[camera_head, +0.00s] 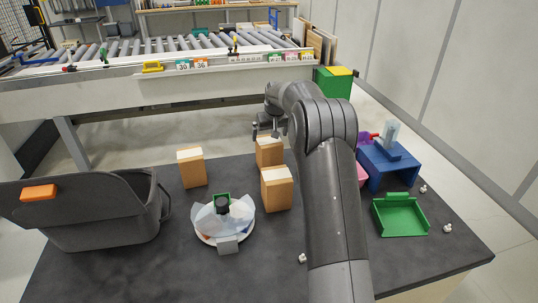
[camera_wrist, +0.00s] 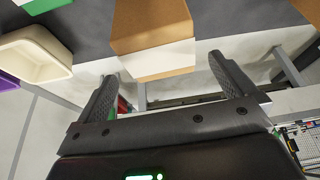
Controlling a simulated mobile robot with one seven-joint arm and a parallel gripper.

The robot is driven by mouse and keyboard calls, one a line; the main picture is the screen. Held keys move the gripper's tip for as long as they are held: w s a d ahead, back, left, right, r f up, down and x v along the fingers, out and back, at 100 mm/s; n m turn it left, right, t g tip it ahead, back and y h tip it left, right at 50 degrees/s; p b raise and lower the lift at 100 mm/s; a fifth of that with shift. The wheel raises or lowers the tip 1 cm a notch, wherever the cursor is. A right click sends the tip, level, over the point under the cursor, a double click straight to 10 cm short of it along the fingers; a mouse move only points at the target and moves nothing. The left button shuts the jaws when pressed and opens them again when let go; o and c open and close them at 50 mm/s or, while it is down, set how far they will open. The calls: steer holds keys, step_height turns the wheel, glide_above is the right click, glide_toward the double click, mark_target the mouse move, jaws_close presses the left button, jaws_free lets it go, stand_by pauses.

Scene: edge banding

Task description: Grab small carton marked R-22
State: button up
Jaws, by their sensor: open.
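Three small brown cartons with white strips stand on the dark table: a left one (camera_head: 192,170), a back middle one (camera_head: 269,153) and a front middle one (camera_head: 277,190). I cannot read R-22 on any of them. My gripper (camera_head: 268,129) is just above the back middle carton, partly hiding its top. In the wrist view, my gripper (camera_wrist: 166,70) is open and empty, with one finger on each side. A carton (camera_wrist: 150,25) with a white strip lies just beyond and between the fingertips; I cannot tell whether they touch it.
A grey bin (camera_head: 100,235) with an orange latch stands at left. A round white dispenser (camera_head: 224,222) sits beside the front middle carton. A blue stand (camera_head: 388,165) and green tray (camera_head: 400,216) are at right. A roller conveyor (camera_head: 180,50) runs behind the table.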

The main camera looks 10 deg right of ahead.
mark_target(269, 140)
steer(key=x, duration=0.7)
steer(key=shift+s+f, duration=0.1)
steer(key=shift+f, duration=0.1)
steer(key=shift+c, duration=0.2)
steer(key=c, duration=1)
steer(key=shift+r, duration=0.1)
steer(key=shift+c, duration=1.1)
steer(key=shift+r, duration=0.15)
